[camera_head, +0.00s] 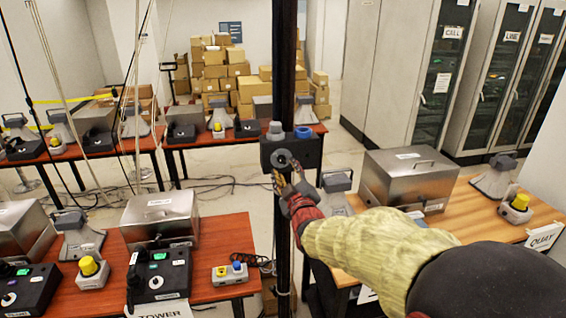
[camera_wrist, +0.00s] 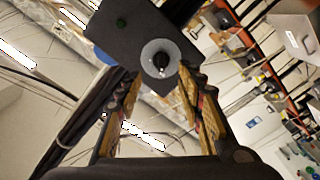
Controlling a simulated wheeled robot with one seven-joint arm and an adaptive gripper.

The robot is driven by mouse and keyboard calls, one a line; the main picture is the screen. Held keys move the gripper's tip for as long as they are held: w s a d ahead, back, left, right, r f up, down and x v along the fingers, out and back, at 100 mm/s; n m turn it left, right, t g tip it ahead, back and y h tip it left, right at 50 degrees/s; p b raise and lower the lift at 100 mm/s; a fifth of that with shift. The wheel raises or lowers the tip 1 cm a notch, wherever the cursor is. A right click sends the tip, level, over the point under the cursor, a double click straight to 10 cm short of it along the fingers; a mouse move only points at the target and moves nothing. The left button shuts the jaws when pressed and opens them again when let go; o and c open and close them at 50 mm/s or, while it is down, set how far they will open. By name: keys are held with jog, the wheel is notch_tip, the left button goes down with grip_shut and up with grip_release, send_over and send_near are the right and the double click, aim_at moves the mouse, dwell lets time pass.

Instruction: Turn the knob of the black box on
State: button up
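A black box (camera_head: 307,150) is fixed to a dark upright pole, with a grey button and a blue button on its top. Its round knob (camera_head: 281,157) faces me. My gripper (camera_head: 283,178) is just below and in front of it. In the wrist view the black box (camera_wrist: 122,35) is tilted, and its grey dial with a dark centre, the knob (camera_wrist: 160,57), shows close ahead. Whether a fingertip touches the dial, I cannot tell.
Left tables hold metal boxes (camera_head: 158,215), black control boxes (camera_head: 160,275) and yellow-button units (camera_head: 92,271). A right table (camera_head: 470,215) holds another metal box. The pole (camera_head: 284,85) and hanging cables stand near my arm. Cardboard boxes (camera_head: 235,75) and cabinets line the back.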

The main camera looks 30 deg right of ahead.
aim_at(281, 161)
jog(key=p+x, duration=0.1)
jog(key=x, duration=0.4)
jog(key=shift+w+f, duration=0.1)
jog(key=shift+w, duration=0.25)
jog(key=shift+c, duration=1)
jog(key=c, duration=0.7)
grip_shut()
